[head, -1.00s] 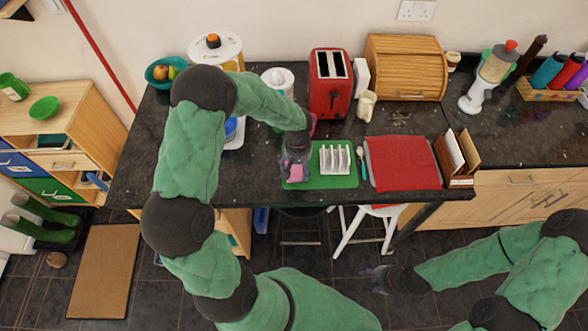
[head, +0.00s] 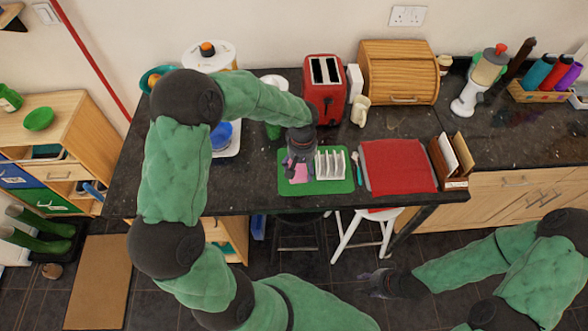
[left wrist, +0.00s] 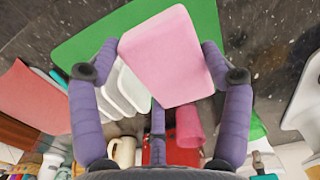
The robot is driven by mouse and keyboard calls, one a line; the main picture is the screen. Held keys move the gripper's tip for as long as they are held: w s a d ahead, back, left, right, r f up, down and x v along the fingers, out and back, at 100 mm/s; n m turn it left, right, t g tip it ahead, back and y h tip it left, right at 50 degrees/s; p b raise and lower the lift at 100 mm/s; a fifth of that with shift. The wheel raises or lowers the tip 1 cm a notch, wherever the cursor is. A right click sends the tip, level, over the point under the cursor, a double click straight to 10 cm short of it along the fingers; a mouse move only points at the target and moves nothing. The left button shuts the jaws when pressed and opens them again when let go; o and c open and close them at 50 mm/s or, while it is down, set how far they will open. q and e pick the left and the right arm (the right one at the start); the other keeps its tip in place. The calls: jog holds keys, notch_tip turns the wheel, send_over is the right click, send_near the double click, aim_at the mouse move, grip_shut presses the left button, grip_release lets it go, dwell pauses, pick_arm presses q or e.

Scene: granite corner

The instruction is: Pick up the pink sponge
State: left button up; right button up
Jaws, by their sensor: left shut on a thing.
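The pink sponge (head: 298,173) is at the left part of the green mat (head: 342,185), beside a white rack (head: 331,166). My left gripper (head: 297,160) comes down over it, shut on it. In the left wrist view the sponge (left wrist: 165,55) is a large pale pink block between the two purple fingers (left wrist: 160,62). How far it is above the mat is hard to tell. My right gripper (head: 378,283) is low in front of the counter, away from the sponge; its fingers are too small and dark to read.
A red cloth (head: 398,166) lies right of the mat, with a letter holder (head: 452,160) beyond it. A red toaster (head: 325,90) and cream jug (head: 360,110) stand behind. A pink cylinder (left wrist: 188,127) shows near the toaster in the wrist view.

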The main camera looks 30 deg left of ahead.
pick_arm(q)
jog(key=d+r, duration=0.6)
jog(key=d, duration=0.5)
jog(key=shift+s+r, duration=0.25)
jog(key=shift+s, duration=0.1)
jog(key=c, duration=0.3)
jog(key=shift+c, duration=0.2)
